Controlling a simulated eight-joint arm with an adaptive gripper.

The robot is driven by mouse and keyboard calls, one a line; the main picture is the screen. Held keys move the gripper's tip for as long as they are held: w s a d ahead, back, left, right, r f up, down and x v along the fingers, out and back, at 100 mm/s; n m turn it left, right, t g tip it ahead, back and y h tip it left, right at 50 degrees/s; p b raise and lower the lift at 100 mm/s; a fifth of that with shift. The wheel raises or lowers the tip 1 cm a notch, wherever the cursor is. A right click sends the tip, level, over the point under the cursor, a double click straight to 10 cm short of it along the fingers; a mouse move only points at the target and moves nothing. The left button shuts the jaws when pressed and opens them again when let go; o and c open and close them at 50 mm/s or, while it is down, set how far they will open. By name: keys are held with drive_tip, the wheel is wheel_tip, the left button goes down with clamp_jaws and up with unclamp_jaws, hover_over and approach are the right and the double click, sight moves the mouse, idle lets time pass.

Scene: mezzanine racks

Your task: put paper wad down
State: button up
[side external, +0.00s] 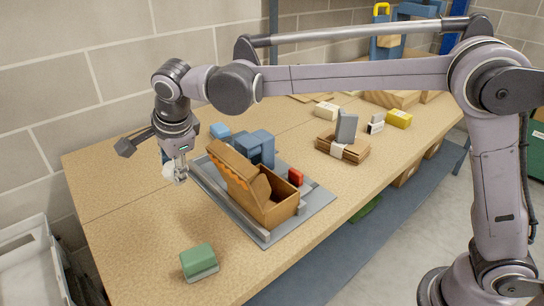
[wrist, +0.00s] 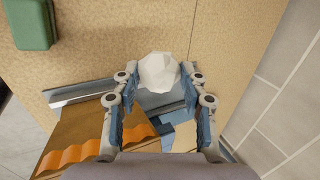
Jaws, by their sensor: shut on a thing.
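The paper wad (wrist: 159,72) is a white, faceted ball. My gripper (wrist: 158,88) is shut on it in the wrist view, with a finger on each side. In the side external view the wad (side external: 168,170) shows at the left of my gripper (side external: 178,174), near the left end of the wooden table (side external: 130,222). The wad looks held above the tabletop; the exact height is hard to tell. My gripper is just left of a grey tray (side external: 265,238).
An open cardboard box (side external: 265,207) with an orange wavy edge, blue blocks (side external: 262,147) and a red piece (side external: 295,177) are on the tray. A green box (side external: 199,261) stands at the front left. Bare tabletop lies between it and my gripper. A brick wall is behind.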

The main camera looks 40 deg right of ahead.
wheel_tip(320, 180, down, 13)
drive_tip(key=shift+f, duration=0.15)
idle(0.5)
drive_tip(key=shift+f, duration=0.1)
drive_tip(key=o, duration=0.8)
drive_tip(key=v, duration=1.2)
